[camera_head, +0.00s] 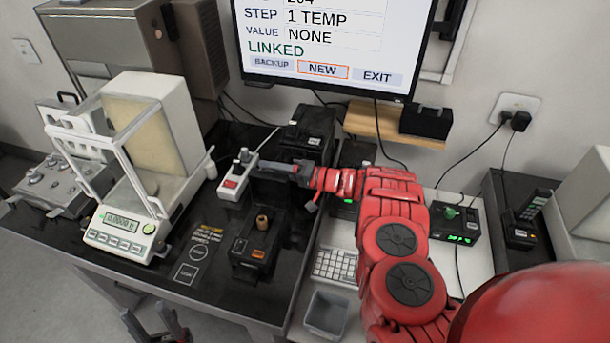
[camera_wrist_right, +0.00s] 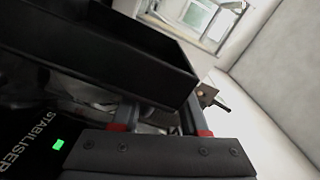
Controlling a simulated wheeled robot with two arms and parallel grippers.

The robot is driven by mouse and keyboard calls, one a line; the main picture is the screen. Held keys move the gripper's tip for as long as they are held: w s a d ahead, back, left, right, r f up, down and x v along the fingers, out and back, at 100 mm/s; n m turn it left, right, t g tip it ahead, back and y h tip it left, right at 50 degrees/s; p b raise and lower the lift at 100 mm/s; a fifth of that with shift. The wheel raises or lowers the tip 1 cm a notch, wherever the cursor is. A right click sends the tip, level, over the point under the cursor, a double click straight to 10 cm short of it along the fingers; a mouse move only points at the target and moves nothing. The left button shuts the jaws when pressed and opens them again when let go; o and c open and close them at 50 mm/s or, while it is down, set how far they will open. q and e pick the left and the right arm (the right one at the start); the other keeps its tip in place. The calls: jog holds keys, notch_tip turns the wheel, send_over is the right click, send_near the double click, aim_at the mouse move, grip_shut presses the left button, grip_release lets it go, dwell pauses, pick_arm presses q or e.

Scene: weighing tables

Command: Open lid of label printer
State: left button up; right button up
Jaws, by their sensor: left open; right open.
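No label printer is plainly marked. A black box-like device (camera_head: 308,132) at the back of the dark table, behind my right gripper, may be it; its lid looks shut, as far as I can tell. My right gripper (camera_head: 258,168) is open, reaching left in front of this device, near the white switch box. In the right wrist view, its red-marked fingers (camera_wrist_right: 158,118) reach up behind a dark box edge (camera_wrist_right: 150,75), which hides their tips. I cannot tell whether they touch it. My left gripper (camera_head: 155,326) is open and empty at the bottom edge, away from the devices.
A white switch box (camera_head: 232,186) with a red switch stands beside the balance (camera_head: 120,238). A black unit (camera_head: 252,250) with a brown knob stands nearer. The stabiliser (camera_wrist_right: 35,140) shows a green light. A keyboard (camera_head: 335,266) and grey bin (camera_head: 326,314) lie right.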

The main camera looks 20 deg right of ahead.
jog(key=b+v, duration=0.1)
jog(key=v, duration=1.3)
jog(key=shift+s+d, duration=0.1)
